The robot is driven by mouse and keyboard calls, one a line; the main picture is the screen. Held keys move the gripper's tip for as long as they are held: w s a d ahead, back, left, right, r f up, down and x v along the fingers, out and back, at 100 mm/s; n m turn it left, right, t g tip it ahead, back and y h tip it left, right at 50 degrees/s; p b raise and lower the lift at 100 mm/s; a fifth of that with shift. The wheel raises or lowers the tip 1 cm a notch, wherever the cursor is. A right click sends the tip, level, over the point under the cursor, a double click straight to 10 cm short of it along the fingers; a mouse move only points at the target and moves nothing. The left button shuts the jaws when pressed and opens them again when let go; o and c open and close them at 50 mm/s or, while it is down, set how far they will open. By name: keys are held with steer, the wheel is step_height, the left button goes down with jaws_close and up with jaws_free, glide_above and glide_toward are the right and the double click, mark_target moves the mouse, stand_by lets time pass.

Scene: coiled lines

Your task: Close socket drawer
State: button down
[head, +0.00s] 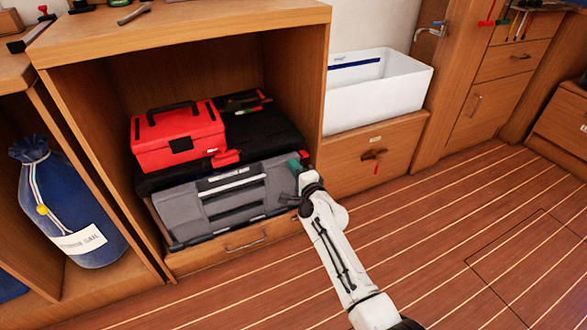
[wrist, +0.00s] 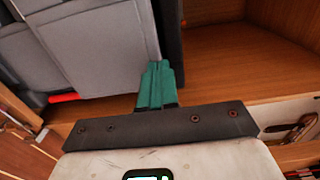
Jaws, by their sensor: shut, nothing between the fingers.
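A grey tool chest (head: 225,203) with a drawer-like front and a pale horizontal handle (head: 233,184) sits low in the open wooden cabinet. I take this as holding the socket drawer; no label is readable, and how far any drawer stands out cannot be told. My gripper (head: 301,160) is at the chest's right end, beside the cabinet's right side wall. Its green fingers (wrist: 158,82) are shut and empty. In the wrist view their tips are close against the edge of a grey panel (wrist: 95,45); whether they touch is unclear.
A red toolbox (head: 180,135) stands on the black top (head: 262,132). A wooden drawer front (head: 245,246) lies below. A white bin (head: 378,92) stands on a drawer unit (head: 345,160) at right. A blue bag (head: 62,205) is at left. The plank floor (head: 440,235) is clear.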

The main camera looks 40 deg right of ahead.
steer(key=shift+w+d, duration=0.1)
steer(key=shift+w, duration=0.25)
steer(key=b+x, duration=0.1)
steer(key=x, duration=0.1)
steer(key=shift+w+d, duration=0.1)
steer(key=shift+w, duration=0.15)
stand_by(0.4)
